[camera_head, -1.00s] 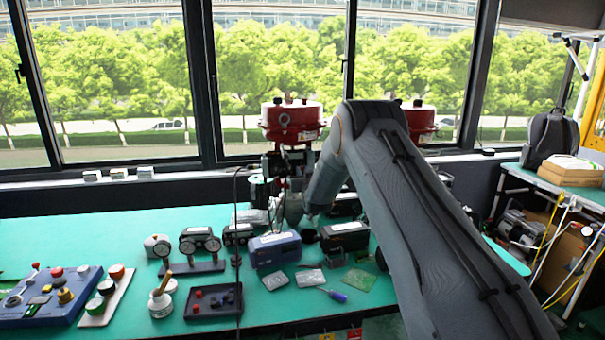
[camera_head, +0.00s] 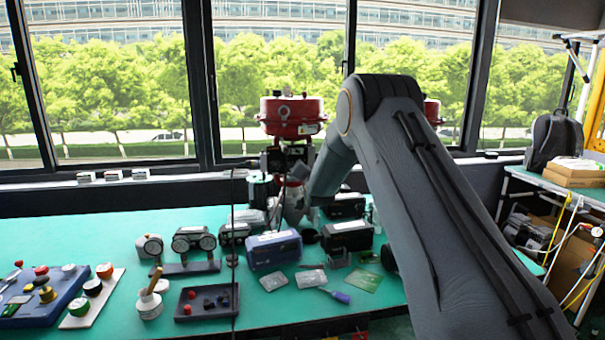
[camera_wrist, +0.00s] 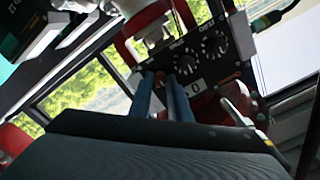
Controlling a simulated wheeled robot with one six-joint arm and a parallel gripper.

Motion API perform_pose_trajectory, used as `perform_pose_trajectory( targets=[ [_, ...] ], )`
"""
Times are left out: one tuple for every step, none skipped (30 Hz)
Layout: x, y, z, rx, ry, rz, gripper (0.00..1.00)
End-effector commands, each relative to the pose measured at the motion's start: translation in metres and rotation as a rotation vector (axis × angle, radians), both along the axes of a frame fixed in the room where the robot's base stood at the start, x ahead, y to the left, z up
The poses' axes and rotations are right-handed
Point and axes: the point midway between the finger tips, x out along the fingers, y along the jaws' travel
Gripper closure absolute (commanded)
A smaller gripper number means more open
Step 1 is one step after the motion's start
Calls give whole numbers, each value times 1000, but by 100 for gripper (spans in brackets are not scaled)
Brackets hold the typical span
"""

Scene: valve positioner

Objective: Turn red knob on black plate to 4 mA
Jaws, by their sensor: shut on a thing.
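The black plate (camera_wrist: 232,72) with round dials and a white label marked 0 is in the wrist view, right of centre and tilted. The red knob (camera_wrist: 160,80) shows only as a small red patch between the two blue-grey fingers. My gripper (camera_wrist: 159,79) is shut on it, with one finger on each side. The fingers hide most of the knob, and its pointer and the 4 mA mark cannot be read. In the head view my wrist reaches the valve assembly below the red actuator (camera_head: 291,116); the plate and fingertips cannot be made out there.
A blue box (camera_head: 273,250) and a black box (camera_head: 347,236) stand on the green bench (camera_head: 80,235) in front of the valve. A gauge stand (camera_head: 192,267), a black tray (camera_head: 207,311) and a blue control panel (camera_head: 40,312) lie to the left. A second red actuator is partly behind my arm.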

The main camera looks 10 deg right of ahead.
Motion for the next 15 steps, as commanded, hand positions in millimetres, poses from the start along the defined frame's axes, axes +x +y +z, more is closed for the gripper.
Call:
perform_pose_trajectory(
  targets=[
    [0, 0, -1, 18, -1, -1, 100],
    [0, 0, -1, 29, 0, 0, 100],
    [0, 0, -1, 41, 0, 0, 100],
    [0, 0, -1, 49, 0, 0, 100],
    [0, 0, -1, 57, 0, 0, 100],
    [0, 0, -1, 65, 0, 0, 100],
    [0, 0, -1, 69, 0, 0, 100],
    [0, 0, -1, 73, 1, -1, 100],
    [0, 0, -1, 78, 1, -1, 100],
    [0, 0, 0, 80, 1, -1, 100],
    [0, 0, 0, 82, 1, -1, 100],
    [0, 0, 0, 84, 1, -1, 100],
    [0, -1, 0, 84, 1, -1, 100],
    [0, 0, 0, 85, 1, -1, 100],
    [0, 0, 0, 85, 1, -1, 100]
  ],
)
